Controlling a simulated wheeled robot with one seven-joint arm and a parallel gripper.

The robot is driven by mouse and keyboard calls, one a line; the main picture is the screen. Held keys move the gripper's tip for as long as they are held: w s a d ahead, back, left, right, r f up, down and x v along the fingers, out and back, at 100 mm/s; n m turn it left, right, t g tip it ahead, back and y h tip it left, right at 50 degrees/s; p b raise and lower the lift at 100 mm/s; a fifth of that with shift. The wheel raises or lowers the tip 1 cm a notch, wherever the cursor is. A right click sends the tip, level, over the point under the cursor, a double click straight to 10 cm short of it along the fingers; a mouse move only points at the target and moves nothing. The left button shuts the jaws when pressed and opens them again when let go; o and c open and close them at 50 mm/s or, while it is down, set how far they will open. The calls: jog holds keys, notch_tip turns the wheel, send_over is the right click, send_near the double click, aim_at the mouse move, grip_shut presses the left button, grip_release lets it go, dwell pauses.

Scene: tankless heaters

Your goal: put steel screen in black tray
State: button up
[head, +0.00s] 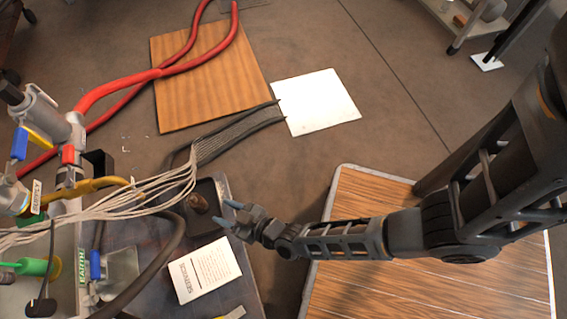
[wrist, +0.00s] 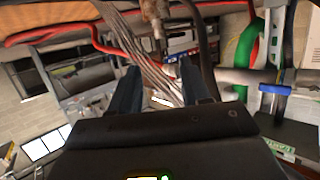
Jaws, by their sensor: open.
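My gripper (head: 228,213) is open, its bluish fingertips at the right edge of a black tray (head: 205,224) on the workbench. A brown, rounded object (head: 198,203) shows in the tray's area. In the wrist view my open gripper (wrist: 158,86) has two dark fingers apart, with pale strands (wrist: 150,62) showing beyond and between them. I cannot clearly pick out the steel screen; a flat piece (head: 232,313) at the bottom edge of the head view is cut off and too small to identify. Nothing is clearly held.
A bundle of pale wires (head: 130,200) and dark cables (head: 235,132) passes close to the tray. A white printed card (head: 204,269) lies on the bench below my gripper. A wood-topped table (head: 400,285) is under my arm. Red hoses (head: 140,80) lie at upper left.

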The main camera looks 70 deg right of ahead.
jog(key=s+r+y, duration=0.2)
jog(key=s+r, duration=1.3)
jog(key=r, duration=0.1)
jog(key=s+d+r+n, duration=0.1)
jog(key=s+r, duration=0.2)
jog(key=r, duration=0.8)
jog(key=s+d+r, duration=0.1)
jog(key=s+r, duration=0.3)
jog(key=r, duration=0.6)
jog(key=shift+r+n, duration=0.35)
jog(key=shift+n, duration=0.05)
jog(key=shift+a, duration=0.1)
jog(key=shift+c, duration=0.4)
